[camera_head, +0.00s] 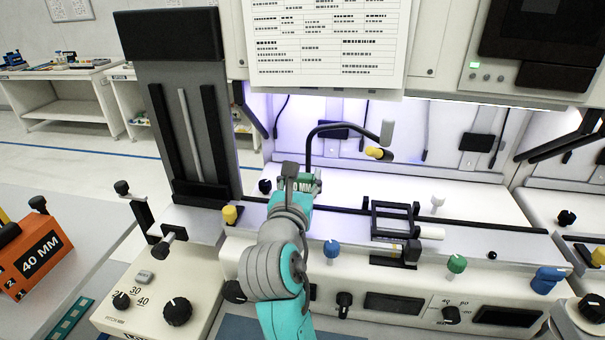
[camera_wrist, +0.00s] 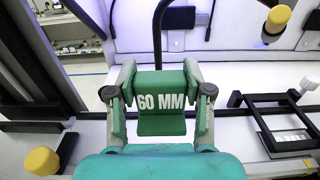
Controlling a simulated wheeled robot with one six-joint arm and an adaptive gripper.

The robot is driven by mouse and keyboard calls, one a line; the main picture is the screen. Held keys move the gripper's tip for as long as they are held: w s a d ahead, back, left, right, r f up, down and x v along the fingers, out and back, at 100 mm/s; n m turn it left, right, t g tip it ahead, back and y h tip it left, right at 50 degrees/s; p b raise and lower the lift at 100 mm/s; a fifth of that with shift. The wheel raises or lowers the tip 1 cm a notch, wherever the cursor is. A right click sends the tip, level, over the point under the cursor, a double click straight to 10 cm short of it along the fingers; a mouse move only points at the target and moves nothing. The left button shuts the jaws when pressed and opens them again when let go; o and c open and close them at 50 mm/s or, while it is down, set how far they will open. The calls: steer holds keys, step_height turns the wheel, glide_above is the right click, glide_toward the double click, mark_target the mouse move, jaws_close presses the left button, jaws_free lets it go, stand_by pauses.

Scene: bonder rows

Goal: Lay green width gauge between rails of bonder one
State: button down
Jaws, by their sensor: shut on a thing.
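The green width gauge (camera_wrist: 161,92), marked 60 MM, sits between the two fingers of my gripper (camera_wrist: 160,105) in the wrist view. In the head view, the gauge (camera_head: 302,184) shows partly behind my gripper (camera_head: 298,172), above the front deck of the bonder. My gripper is shut on the gauge. The bonder's black rails (camera_head: 460,224) run left to right along its white deck; they also show in the wrist view (camera_wrist: 30,126). The gauge appears over the rail area. I cannot tell whether it touches the rails or the deck.
A black frame fixture (camera_head: 395,222) stands on the rails to the right. A yellow knob (camera_head: 230,214) is at the left. An orange 40 MM block (camera_head: 35,253) lies on the left table.

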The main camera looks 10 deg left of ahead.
steer(key=shift+f, duration=0.1)
steer(key=shift+f, duration=2.35)
steer(key=shift+f, duration=0.85)
steer(key=shift+f, duration=0.35)
steer(key=shift+c, duration=1.9)
jaws_free()
steer(key=shift+s, duration=0.15)
steer(key=s, duration=1.2)
steer(key=shift+a, duration=0.2)
